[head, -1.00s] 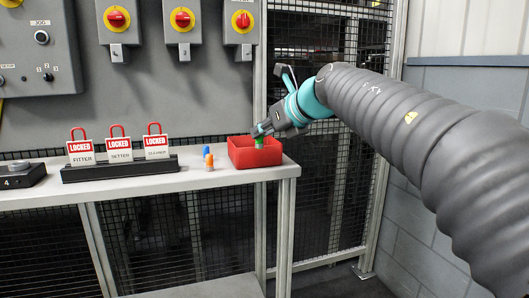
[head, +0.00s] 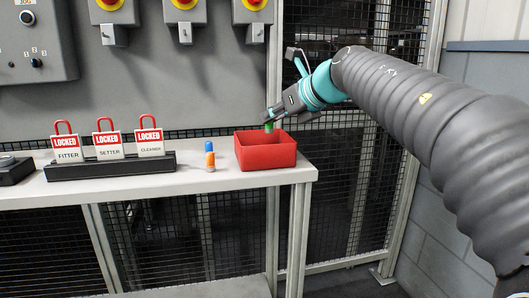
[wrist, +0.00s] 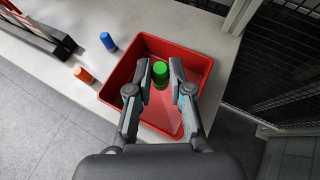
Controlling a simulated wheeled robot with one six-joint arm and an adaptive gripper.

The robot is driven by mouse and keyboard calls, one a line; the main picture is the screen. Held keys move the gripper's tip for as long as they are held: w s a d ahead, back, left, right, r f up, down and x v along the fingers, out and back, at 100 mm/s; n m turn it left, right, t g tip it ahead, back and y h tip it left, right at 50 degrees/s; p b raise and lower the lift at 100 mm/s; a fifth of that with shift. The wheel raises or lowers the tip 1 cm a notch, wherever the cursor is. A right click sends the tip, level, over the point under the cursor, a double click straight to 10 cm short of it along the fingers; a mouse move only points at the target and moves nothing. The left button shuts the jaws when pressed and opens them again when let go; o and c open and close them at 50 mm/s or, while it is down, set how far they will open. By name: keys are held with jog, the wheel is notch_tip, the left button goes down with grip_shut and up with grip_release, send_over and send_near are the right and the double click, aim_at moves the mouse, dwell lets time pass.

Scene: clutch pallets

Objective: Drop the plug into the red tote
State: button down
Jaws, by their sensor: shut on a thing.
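The red tote (head: 266,158) is an open box on the right end of the bench. It fills the middle of the wrist view (wrist: 115,92). My gripper (head: 269,118) is above the tote, pointing down toward its inside. In the wrist view its two fingers (wrist: 161,72) are closed on a green plug (wrist: 160,78). The green plug also shows in the head view (head: 268,127), at about the level of the tote's back rim. A blue plug (head: 209,145) and an orange plug (head: 210,161) stand on the bench left of the tote.
A black rack with several red-and-white "LOCKED" padlocks (head: 107,143) stands further left on the bench (head: 215,183). Grey switch boxes hang on the panel behind. Mesh fencing (head: 345,180) is behind and right of the tote.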

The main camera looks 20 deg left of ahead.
jog(key=shift+f+b, duration=0.7)
jog(key=shift+f, duration=0.5)
jog(key=c, duration=1)
grip_release()
jog(key=shift+d, duration=0.1)
jog(key=v, duration=1.2)
